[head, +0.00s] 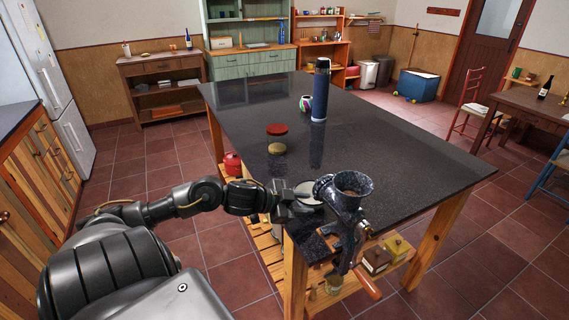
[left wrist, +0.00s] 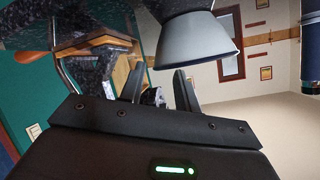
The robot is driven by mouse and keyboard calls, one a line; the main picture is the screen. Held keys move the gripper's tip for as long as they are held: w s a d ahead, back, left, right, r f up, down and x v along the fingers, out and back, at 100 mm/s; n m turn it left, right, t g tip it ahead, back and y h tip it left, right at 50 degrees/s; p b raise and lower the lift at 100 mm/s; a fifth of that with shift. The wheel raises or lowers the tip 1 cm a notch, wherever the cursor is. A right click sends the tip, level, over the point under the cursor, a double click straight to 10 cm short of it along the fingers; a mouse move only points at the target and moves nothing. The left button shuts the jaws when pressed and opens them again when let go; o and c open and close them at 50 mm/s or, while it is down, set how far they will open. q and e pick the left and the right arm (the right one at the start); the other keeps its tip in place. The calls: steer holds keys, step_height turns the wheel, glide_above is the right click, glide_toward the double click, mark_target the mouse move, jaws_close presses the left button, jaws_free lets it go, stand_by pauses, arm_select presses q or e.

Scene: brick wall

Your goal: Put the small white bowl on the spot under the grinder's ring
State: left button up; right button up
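The dark speckled grinder (head: 350,187) is at the near corner of the black table, its funnel facing up and its wooden crank handle (head: 369,286) hanging down. The small white bowl (head: 311,195) is a pale round shape beside the grinder, on the side of my left gripper (head: 288,201). In the left wrist view a smooth pale bowl (left wrist: 200,42) lies just past my fingertips, against a dark speckled part. The fingers there stand apart with a gap between them. I cannot tell whether the bowl is exactly under the ring. My right gripper does not show.
On the black table (head: 410,150) stand a tall blue flask (head: 320,92), a red disc (head: 277,129), a tan disc (head: 277,148) and a small round item (head: 305,104). The table's right side is clear. Boxes (head: 376,260) sit on the lower shelf.

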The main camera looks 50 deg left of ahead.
arm_select(q)
steer(key=v, duration=0.7)
steer(key=shift+s+r, duration=0.15)
steer(key=shift+s, duration=0.05)
steer(key=shift+a, duration=0.1)
stand_by(0.3)
